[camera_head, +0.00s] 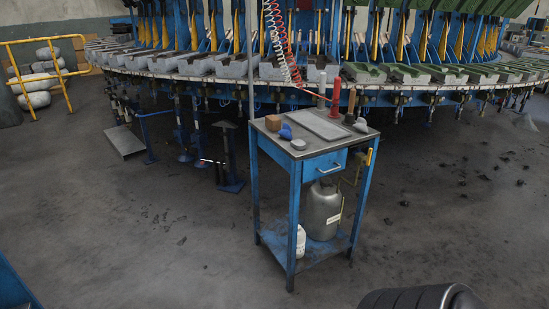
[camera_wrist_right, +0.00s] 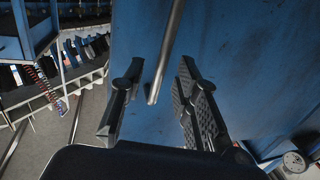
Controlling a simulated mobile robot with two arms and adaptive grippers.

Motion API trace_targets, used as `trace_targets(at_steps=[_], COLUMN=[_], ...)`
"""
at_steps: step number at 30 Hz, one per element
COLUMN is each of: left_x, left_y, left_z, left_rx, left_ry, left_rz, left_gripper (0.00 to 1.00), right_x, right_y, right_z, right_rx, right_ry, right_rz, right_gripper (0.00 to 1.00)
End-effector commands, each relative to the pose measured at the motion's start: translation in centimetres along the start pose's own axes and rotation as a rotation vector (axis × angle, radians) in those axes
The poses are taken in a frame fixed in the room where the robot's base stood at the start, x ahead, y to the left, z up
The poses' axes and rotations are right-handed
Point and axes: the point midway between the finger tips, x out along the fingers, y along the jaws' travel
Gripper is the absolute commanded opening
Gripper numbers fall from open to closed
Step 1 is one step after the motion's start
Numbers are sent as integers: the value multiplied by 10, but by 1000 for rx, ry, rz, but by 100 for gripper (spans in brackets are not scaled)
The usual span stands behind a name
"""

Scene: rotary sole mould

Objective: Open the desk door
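My right gripper (camera_wrist_right: 161,72) is open in the right wrist view, with one finger on each side of a round metal bar (camera_wrist_right: 167,50). The bar looks like a handle and ends between the fingers; neither finger clearly touches it. Behind it is a large, flat blue panel (camera_wrist_right: 245,60), which may be the desk door. I see no gap at its edges. No gripper shows there, and my left gripper is out of view.
A large rotary machine (camera_head: 220,70) fills the back of the head view. A grey canister (camera_head: 320,212) stands on the table's lower shelf. A yellow railing (camera_head: 62,68) is at the left. A round gauge (camera_wrist_right: 295,161) shows at the wrist view's lower right. The floor around the table is open.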

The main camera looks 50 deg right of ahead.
Motion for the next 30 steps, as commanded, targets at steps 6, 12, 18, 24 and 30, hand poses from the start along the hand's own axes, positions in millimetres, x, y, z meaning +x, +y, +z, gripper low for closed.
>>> trace_targets(at_steps=[6,12,18,24,30], left_x=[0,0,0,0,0], left_y=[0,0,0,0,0], left_z=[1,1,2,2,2], left_rx=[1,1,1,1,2], left_ry=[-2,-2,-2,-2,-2], left_rz=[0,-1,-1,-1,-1], left_gripper=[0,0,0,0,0], right_x=[-49,-77,-86,-86,-86], right_y=[0,0,0,0,0], right_z=[1,1,0,0,0], right_rx=[-1,-1,-1,-1,-1], right_ry=[-5,-3,0,0,0], right_rz=[1,1,1,1,1], right_gripper=[29,29,29,29,29])
